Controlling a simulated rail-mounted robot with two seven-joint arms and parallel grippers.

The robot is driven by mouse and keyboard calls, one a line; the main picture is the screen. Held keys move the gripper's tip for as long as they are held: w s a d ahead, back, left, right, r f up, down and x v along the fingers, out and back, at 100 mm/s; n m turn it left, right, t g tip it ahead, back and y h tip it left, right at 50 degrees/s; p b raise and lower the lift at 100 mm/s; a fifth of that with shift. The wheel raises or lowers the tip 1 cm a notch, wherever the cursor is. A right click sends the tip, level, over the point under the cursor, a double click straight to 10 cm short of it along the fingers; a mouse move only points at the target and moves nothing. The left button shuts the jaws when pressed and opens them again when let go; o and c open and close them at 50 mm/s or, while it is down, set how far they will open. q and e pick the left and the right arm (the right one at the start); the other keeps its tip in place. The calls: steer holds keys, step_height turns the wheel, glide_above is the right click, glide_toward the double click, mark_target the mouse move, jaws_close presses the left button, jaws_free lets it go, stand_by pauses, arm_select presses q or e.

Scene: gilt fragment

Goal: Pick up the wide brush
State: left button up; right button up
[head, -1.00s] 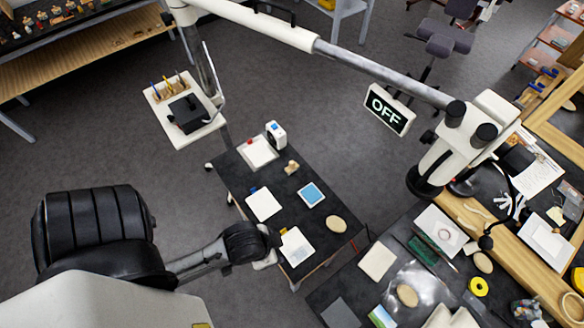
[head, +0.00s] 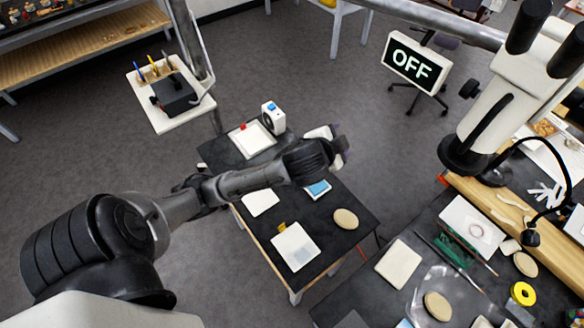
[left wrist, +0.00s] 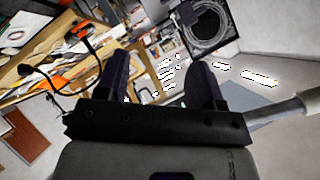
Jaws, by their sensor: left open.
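I cannot pick out the wide brush for certain in either view. Small coloured pieces lie on pale pads on the dark small table (head: 330,247): a red one (head: 243,127) at the back and a yellow one (head: 282,227) at the front. My left gripper (head: 343,153) is above the back right part of this table, with my arm crossing over it and hiding part of the top. In the left wrist view its two dark fingers (left wrist: 158,82) are apart with nothing held between them. My right gripper is not in view.
A white box-like device (head: 273,118), a blue-topped square (head: 318,188) and a beige oval (head: 346,218) share the small table. A white stand tray (head: 150,112) is behind left.

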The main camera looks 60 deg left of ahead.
arm_select(q)
steer(key=w+a+r+m+t+h+b, duration=0.5)
steer(key=w+a+r+m+t+b, duration=0.6)
steer(key=m, duration=0.8)
steer(key=w+a+f+m+g+h+p, duration=0.1)
steer(key=a+f+m+g+h, duration=0.1)
steer(key=f+m+g, duration=0.55)
steer(key=w+a+f+m+g+h+p, duration=0.25)
steer(key=f+m, duration=0.25)
steer(key=f, duration=0.5)
steer(key=s+a+f+g+y, duration=0.1)
steer(key=s+a+f+g, duration=0.1)
steer(key=s+f+g, duration=0.1)
steer(key=s+a+f+g+y, duration=0.2)
steer(key=s+f+g, duration=0.1)
steer(key=s+g, duration=0.2)
steer(key=s+a+f+g+y+b, duration=0.1)
steer(key=s+a+f+g, duration=0.1)
steer(key=s, duration=0.4)
steer(key=shift+f+n+g, duration=0.35)
steer(key=shift+f+g, duration=0.55)
steer(key=shift+g, duration=0.1)
step_height(320, 180, down, 7)
steer(key=shift+f+b, duration=0.15)
steer(key=shift+b, duration=0.15)
steer(key=shift+f, duration=3)
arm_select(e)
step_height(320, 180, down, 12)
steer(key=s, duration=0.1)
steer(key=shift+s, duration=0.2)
